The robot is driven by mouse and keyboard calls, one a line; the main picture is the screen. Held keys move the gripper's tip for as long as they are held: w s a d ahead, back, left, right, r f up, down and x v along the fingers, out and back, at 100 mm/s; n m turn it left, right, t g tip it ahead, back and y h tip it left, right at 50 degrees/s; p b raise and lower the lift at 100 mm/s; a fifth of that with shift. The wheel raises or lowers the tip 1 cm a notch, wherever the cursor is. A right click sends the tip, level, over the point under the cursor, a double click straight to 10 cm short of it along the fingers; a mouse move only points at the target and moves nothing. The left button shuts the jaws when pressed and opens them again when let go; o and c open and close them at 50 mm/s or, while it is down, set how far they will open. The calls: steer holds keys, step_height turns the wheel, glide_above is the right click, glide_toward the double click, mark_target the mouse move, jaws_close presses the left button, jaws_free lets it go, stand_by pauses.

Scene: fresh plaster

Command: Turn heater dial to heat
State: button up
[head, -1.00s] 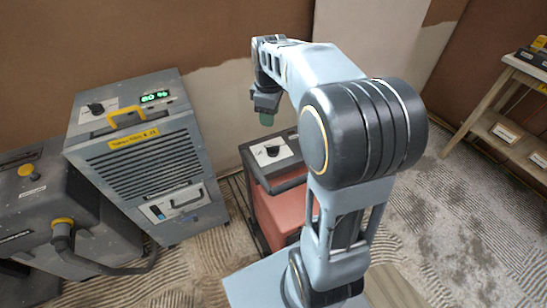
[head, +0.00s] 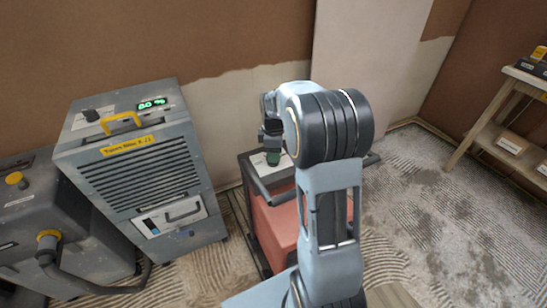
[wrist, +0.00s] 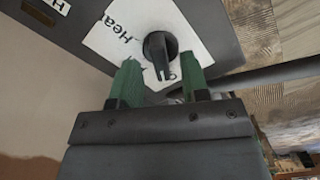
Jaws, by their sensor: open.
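The heater (head: 283,225) is a red unit with a dark top and a bar handle, standing on the floor in front of the wall. Its black dial (wrist: 160,50) sits on a white label plate (wrist: 113,38) with partly readable lettering that starts "Hea". In the wrist view my gripper (wrist: 160,85) has its two green fingers apart, one to each side below the dial, with the dial showing beyond the gap between them. I cannot tell whether either finger touches it. In the head view my gripper (head: 273,157) is over the heater's top and hides the dial.
A grey dehumidifier (head: 140,170) with a yellow handle and a lit green display stands left of the heater. Another grey machine (head: 60,225) with a hose is at far left. A wooden shelf (head: 500,110) stands at the right. The heater's bar handle (head: 290,195) runs close to the dial.

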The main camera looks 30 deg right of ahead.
steer(key=shift+f, duration=0.9)
jaws_close()
